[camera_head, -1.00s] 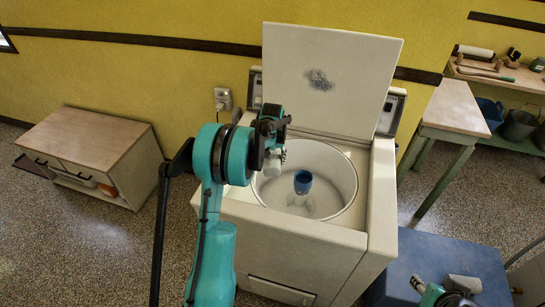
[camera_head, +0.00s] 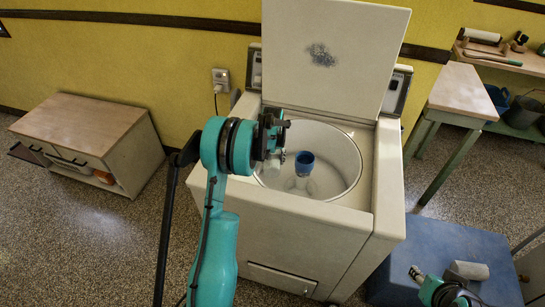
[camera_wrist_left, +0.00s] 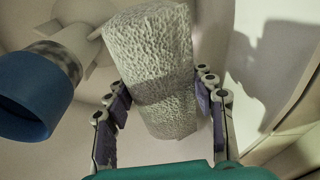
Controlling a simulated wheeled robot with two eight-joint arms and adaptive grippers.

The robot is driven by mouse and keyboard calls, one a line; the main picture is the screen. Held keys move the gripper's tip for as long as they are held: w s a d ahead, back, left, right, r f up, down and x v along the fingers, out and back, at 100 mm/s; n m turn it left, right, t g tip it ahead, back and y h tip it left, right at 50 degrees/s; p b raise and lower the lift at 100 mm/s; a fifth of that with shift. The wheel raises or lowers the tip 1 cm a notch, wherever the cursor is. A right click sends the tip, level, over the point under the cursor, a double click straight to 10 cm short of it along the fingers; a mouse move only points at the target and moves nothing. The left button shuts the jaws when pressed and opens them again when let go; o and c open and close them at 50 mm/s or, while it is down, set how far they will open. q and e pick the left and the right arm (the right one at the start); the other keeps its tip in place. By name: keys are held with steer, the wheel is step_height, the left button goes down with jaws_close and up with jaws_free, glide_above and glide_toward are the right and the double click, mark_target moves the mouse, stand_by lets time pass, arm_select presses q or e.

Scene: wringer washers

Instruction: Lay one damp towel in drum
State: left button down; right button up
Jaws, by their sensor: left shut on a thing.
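A pale, rough-textured rolled towel (camera_wrist_left: 150,70) is held between the fingers of my left gripper (camera_wrist_left: 160,88). In the head view my left gripper (camera_head: 274,140) is over the left part of the open washer's drum (camera_head: 335,170), and the towel is mostly hidden by it. The white agitator with a blue cap (camera_head: 304,160) stands in the drum; the blue cap (camera_wrist_left: 28,95) is beside the towel in the wrist view. My right gripper (camera_head: 445,292) shows at the lower right, close to a grey-white roll (camera_head: 467,270); its fingers are unclear.
The washer lid (camera_head: 335,50) stands upright behind the drum. A blue surface (camera_head: 450,245) is right of the washer. A low wooden-topped cabinet (camera_head: 75,125) is at left, a small table (camera_head: 462,90) at right. The drum's right side is free.

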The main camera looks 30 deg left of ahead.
arm_select(q)
steer(key=shift+f+b, duration=2.2)
steer(key=shift+f, duration=1.95)
steer(key=shift+c, duration=2.4)
jaws_free()
steer(key=shift+r, duration=0.15)
